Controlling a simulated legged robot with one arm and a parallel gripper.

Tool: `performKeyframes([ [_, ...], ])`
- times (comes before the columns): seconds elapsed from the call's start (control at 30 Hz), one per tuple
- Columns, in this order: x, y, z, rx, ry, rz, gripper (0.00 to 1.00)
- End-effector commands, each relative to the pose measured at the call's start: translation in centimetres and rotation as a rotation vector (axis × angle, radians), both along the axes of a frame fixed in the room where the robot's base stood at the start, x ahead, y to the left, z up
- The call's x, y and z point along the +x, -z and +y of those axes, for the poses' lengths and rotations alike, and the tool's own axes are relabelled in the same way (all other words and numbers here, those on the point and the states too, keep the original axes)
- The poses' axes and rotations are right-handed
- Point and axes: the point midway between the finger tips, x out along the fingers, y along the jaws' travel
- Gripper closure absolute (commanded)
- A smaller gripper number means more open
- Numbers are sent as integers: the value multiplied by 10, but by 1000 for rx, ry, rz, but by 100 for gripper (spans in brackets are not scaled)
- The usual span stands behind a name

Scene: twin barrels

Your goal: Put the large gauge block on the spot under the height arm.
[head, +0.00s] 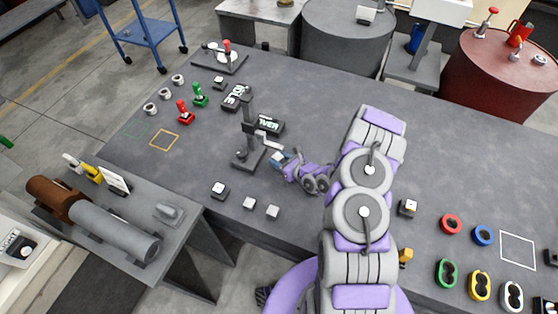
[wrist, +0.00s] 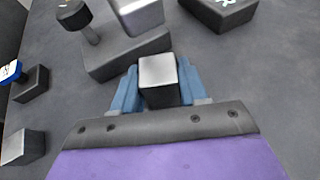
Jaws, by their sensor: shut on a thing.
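My gripper (head: 279,159) is beside the height stand, on its right in the head view. In the wrist view its blue fingers (wrist: 157,88) are shut on a block with a pale top and dark sides, which I take for the large gauge block (wrist: 158,72). The block is at the near edge of the stand's dark base (wrist: 103,62); I cannot tell whether it touches. The height arm (head: 268,136) juts right from the upright post (head: 248,118). In the wrist view part of the pale arm (wrist: 140,14) shows above the base. The spot itself is not clearly visible.
A dark lettered box (head: 271,124) is behind the stand. Red (head: 184,112) and green (head: 199,95) clamps stand to the left. Bare table lies left of the stand.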

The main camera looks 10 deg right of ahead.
Motion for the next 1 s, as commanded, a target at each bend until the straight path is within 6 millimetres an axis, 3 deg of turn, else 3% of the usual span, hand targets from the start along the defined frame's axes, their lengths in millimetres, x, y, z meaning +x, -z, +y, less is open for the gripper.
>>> performKeyframes([
  [0.2, 0, -1, 0, 0, 0, 0, 100],
  [0.23, 0, 0, 0, 0, 0, 0, 55],
  [0.47, 0, 0, 0, -1, 0, 1, 33],
  [0.77, -1, -1, -1, 0, 0, 2, 32],
  [1.0, -25, -14, -16, 4, 7, 5, 32],
])
